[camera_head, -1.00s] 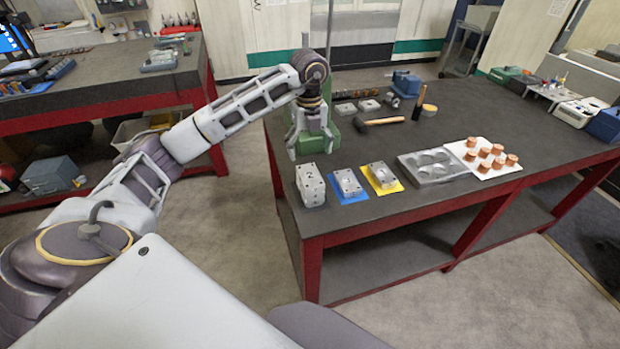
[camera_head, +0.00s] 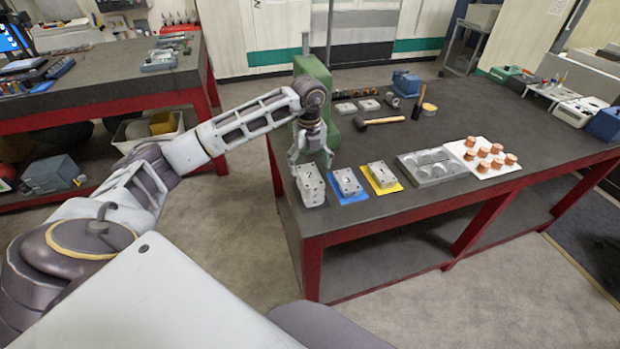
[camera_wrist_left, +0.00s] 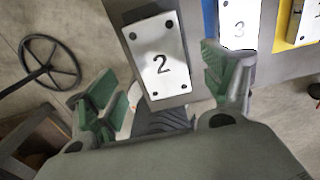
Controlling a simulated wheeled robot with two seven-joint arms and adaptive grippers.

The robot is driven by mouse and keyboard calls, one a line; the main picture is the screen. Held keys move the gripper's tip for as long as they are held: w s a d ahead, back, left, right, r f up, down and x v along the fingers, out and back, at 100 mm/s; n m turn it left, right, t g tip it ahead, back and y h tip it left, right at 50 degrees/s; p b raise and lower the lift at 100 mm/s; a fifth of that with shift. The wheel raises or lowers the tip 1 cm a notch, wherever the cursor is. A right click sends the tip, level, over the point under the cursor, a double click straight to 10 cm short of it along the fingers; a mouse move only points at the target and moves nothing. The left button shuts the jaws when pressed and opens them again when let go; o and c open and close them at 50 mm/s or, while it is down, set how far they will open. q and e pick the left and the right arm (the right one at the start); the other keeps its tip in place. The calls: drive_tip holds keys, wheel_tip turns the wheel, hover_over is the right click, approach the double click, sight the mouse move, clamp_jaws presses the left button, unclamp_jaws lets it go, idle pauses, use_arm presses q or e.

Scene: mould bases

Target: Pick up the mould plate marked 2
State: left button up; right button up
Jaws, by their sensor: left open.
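The mould plate marked 2 (camera_head: 311,184) is a silver block near the table's left front corner. In the left wrist view the plate (camera_wrist_left: 158,62) shows its black "2" and dark corner holes. My left gripper (camera_head: 312,167) is at the plate's far edge in the head view. In the left wrist view the open fingers (camera_wrist_left: 160,85) stand on either side of the plate's near end, with nothing between them gripped. Whether either finger touches the plate cannot be told. My right gripper is not in view.
The plate marked 3 (camera_head: 347,182) sits on a blue mat (camera_head: 341,199), and another plate (camera_head: 383,175) on a yellow mat (camera_head: 399,185). A grey tray (camera_head: 432,178) and copper pieces on a white sheet (camera_head: 503,168) stand to the right. A green machine (camera_head: 312,68) stands behind the gripper.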

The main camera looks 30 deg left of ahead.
sight(310, 175)
use_arm(q)
drive_tip(key=shift+d+f+p, duration=0.1)
drive_tip(key=shift+f+p, duration=0.55)
drive_tip(key=shift+f, duration=1.85)
drive_tip(key=shift+c, duration=0.5)
drive_tip(key=shift+w, duration=0.1)
drive_tip(key=c, duration=1.4)
